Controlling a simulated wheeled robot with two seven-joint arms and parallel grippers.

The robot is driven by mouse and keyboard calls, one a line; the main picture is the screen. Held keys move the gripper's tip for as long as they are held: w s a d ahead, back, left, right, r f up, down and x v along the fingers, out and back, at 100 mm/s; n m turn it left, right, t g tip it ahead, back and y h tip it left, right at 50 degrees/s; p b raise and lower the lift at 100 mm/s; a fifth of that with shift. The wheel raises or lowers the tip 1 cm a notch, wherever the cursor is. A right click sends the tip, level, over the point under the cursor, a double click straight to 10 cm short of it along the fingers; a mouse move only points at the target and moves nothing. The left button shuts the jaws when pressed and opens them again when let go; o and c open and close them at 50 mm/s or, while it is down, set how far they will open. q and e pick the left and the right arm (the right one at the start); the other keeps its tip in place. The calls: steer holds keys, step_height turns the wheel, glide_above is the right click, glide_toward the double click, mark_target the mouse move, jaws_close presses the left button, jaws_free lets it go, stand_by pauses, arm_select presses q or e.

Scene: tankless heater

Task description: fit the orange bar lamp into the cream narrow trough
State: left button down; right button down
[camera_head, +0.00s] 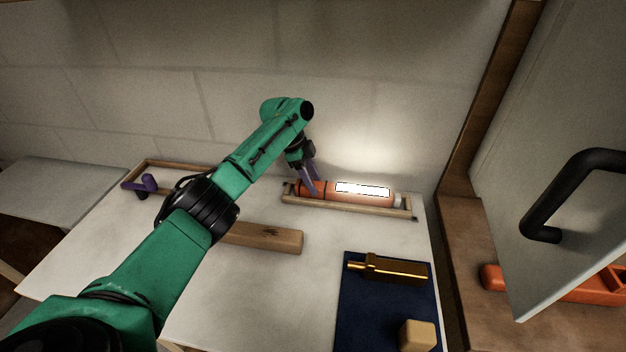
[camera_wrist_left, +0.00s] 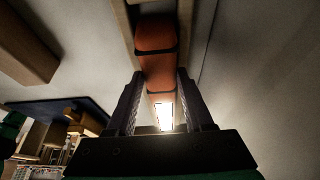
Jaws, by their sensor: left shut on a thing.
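The orange bar lamp (camera_head: 318,189) is near the back wall, with its bright white panel lit and facing up and forward. It lies along the cream narrow trough (camera_head: 345,207), within its outline; I cannot tell whether it is fully down on the trough floor. My left gripper (camera_head: 311,189) is shut on the lamp near its left end, with one finger on each side. In the left wrist view the lamp (camera_wrist_left: 155,38) runs between the fingers (camera_wrist_left: 160,105), and a trough wall (camera_wrist_left: 123,22) shows beside it. The far end of the lamp is partly hidden there by glare.
A second wooden frame (camera_head: 180,165) and a purple piece (camera_head: 146,184) are at the back left. A wooden block (camera_head: 265,237) lies mid-table. A blue mat (camera_head: 375,315) holds a brass piece (camera_head: 395,268) and a tan cube (camera_head: 417,335). A cabinet door (camera_head: 560,130) stands at right.

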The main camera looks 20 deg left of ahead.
stand_by(0.8)
arm_select(q)
steer(key=shift+c, duration=1)
jaws_free()
steer(key=v, duration=1.4)
steer(key=shift+r, duration=0.25)
steer(key=shift+a, duration=0.15)
